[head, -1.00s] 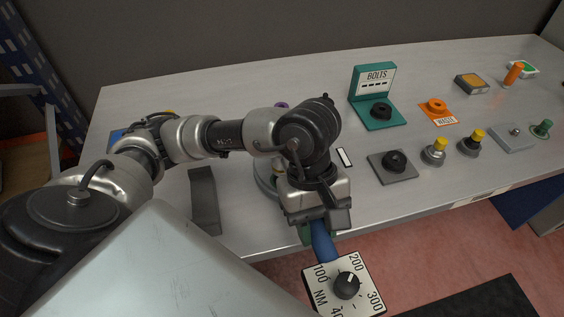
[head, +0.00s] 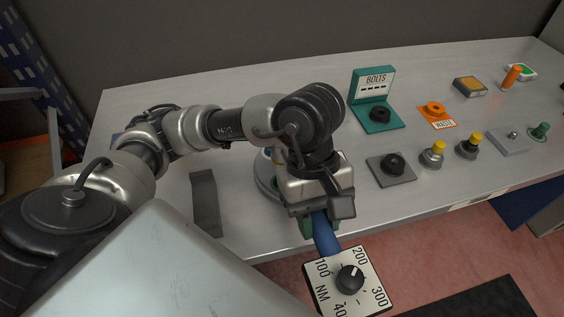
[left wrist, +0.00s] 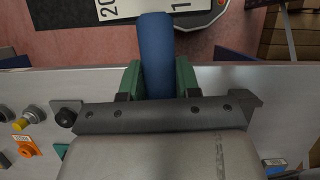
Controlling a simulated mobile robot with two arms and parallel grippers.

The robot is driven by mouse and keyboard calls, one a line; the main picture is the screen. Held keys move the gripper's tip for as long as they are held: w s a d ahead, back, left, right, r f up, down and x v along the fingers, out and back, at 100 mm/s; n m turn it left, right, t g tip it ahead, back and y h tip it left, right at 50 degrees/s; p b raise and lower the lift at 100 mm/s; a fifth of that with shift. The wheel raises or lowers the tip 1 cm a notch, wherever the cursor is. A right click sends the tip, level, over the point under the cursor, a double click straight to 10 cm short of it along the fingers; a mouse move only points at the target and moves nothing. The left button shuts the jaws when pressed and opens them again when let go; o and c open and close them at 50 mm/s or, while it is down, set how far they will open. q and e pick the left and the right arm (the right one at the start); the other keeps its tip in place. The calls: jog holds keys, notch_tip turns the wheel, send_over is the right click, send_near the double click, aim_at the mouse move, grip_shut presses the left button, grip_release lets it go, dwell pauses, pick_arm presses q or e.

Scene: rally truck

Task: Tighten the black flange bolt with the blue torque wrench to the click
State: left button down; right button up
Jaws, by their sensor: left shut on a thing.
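My left gripper (head: 314,226) is shut on the blue handle of the torque wrench (head: 326,238) at the table's front edge. In the left wrist view the blue handle (left wrist: 155,55) stands between the green fingers (left wrist: 158,82). A white dial plate (head: 330,295) marked NM, with a black knob (head: 350,279), shows at the wrench's near end. The wrench's far end is hidden under my arm. Black bolt-like pieces sit on the teal BOLTS stand (head: 378,115) and on a grey square plate (head: 393,164); I cannot tell which is the flange bolt. My right gripper is not in view.
A round silver fixture (head: 264,182) is mostly hidden by my left arm. A dark grey bracket (head: 205,203) lies left of it. The back middle of the table is clear.

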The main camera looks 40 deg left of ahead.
pick_arm(q)
jog(key=shift+r+p, duration=0.3)
jog(key=shift+r, duration=0.7)
